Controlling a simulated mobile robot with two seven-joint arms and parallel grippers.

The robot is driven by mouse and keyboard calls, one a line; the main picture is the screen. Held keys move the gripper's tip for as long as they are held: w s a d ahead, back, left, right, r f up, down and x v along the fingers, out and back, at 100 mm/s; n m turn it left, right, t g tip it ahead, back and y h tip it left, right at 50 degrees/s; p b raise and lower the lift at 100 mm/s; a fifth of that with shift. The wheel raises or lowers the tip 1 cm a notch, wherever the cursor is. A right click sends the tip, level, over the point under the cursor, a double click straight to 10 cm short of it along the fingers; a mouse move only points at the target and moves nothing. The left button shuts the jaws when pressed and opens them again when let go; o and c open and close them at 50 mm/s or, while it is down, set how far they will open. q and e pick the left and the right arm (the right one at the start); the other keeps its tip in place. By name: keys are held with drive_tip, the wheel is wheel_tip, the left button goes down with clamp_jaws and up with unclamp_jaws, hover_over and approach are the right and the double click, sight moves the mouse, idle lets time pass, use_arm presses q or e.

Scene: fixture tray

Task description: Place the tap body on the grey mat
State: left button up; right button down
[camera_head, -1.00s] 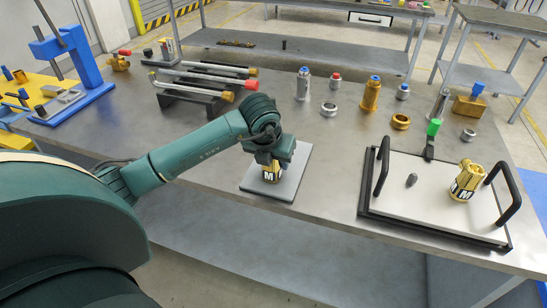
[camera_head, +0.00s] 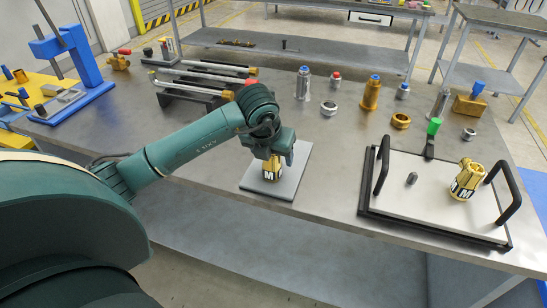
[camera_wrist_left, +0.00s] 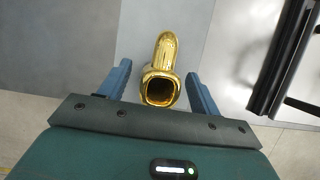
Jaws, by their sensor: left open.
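A golden tap body (camera_head: 271,172) with a black-and-white M label stands upright on the grey mat (camera_head: 285,187) near the front edge of the table. In the left wrist view the shiny tap body (camera_wrist_left: 161,82) shows its square opening and curved spout, with the mat (camera_wrist_left: 140,30) around it. My left gripper (camera_head: 275,156) is right above the tap body. In the wrist view its two blue fingers (camera_wrist_left: 158,72) are open, one on each side of the tap body, with gaps visible. The right gripper is out of view.
A fixture tray (camera_head: 400,202) with black handles stands to the right and bears a second golden tap body (camera_head: 467,181). Behind are a rack with rods (camera_head: 195,92) and several metal fittings, including a tall brass one (camera_head: 371,95). Bare table lies between mat and tray.

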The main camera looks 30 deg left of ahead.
use_arm(q)
drive_tip(key=a+v, duration=0.1)
drive_tip(key=v, duration=0.9)
drive_tip(key=s+d+f+m+g+h, duration=0.1)
drive_tip(key=s+d+f+m+h, duration=0.2)
drive_tip(key=d, duration=0.5)
drive_tip(key=s+d+f+g+h, duration=0.25)
drive_tip(key=d+h, duration=0.25)
drive_tip(key=d, duration=0.3)
drive_tip(key=s+d+r+n+t+h, duration=0.35)
drive_tip(key=d+r+n+h, duration=0.2)
drive_tip(key=d+h, duration=0.55)
drive_tip(key=w+a+f+n+t+y, duration=0.2)
drive_tip(key=a+f+n+t+y, duration=0.35)
drive_tip(key=n, duration=0.55)
drive_tip(key=w+a+f+n+t+y, duration=0.1)
drive_tip(key=a+f+n+t+y, duration=0.35)
drive_tip(key=n+t, duration=0.4)
drive_tip(key=s+f+n+g+y, duration=0.2)
drive_tip(key=s+f+n+g, duration=0.2)
drive_tip(key=f, duration=0.4)
drive_tip(key=s+f+n+g+y, duration=0.2)
drive_tip(key=s+f+n+g, duration=0.1)
drive_tip(key=f, duration=0.5)
drive_tip(key=s+n, duration=0.1)
drive_tip(key=s, duration=0.1)
drive_tip(key=shift+s+a+f+n+g+y, duration=0.25)
drive_tip(key=shift+s+a+n+g+y, duration=0.05)
drive_tip(key=shift+s+a+g, duration=0.1)
